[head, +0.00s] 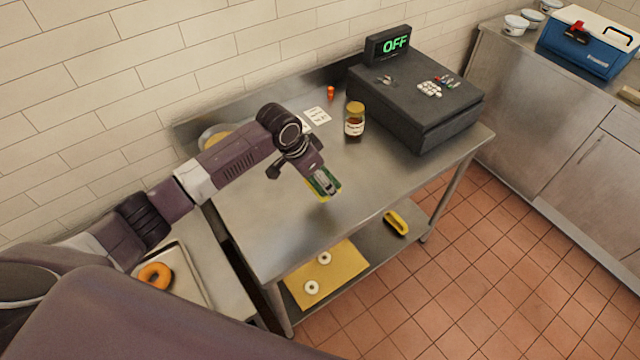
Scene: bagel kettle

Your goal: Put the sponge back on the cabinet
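My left gripper (324,182) reaches in from the left over the metal table (385,185). It is shut on a green and yellow sponge (333,187), held over the middle of the tabletop. The fingers cover much of the sponge, and I cannot tell whether it touches the table. A stainless steel cabinet (560,165) with a door and handle stands at the right, across a strip of floor from the table. My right gripper is not in view.
A cash register (425,100) and a brown jar (355,120) stand at the table's back. A blue cooler (585,48) and white tubs (515,25) occupy the cabinet's far end. The lower shelf holds a yellow board (335,275) and a yellow object (396,223). A bagel (155,275) lies on a tray at left.

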